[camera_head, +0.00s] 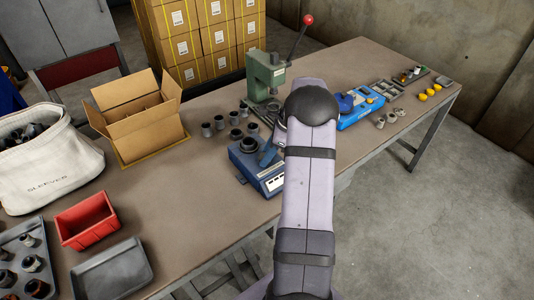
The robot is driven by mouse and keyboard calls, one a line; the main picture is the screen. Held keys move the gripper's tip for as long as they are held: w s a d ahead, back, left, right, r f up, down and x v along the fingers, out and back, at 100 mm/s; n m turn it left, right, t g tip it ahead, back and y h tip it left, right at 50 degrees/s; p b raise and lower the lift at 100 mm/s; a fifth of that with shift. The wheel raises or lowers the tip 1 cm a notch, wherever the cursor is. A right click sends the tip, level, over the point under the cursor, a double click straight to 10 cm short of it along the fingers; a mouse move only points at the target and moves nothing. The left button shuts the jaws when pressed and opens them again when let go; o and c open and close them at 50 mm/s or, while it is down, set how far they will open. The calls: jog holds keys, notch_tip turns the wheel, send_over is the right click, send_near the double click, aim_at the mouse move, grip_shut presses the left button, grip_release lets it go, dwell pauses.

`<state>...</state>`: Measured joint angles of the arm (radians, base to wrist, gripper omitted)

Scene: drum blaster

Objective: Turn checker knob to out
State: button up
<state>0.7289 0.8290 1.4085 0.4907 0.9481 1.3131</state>
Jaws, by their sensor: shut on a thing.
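A blue box-shaped device (258,170) with a dark round fitting on top stands near the table's front edge, left of my arm. It may be the checker; I cannot make out its knob, and my arm hides its right side. My gripper (276,146) is mostly hidden behind my own forearm; only a small grey-blue part shows at the forearm's left, close above the device. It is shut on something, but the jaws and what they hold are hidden. A second, brighter blue device (361,109) stands right of my arm.
A green press (264,75) with a red-knobbed lever stands behind. Several dark sleeves (219,123) stand left of the device. An open carton (148,131), a red bin (87,221) and a grey tray (112,272) are at the left. Yellow caps (423,97) lie far right.

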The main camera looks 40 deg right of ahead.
jog(key=o, duration=1)
jog(key=b+v, duration=0.1)
jog(key=v, duration=0.6)
jog(key=shift+r, duration=0.2)
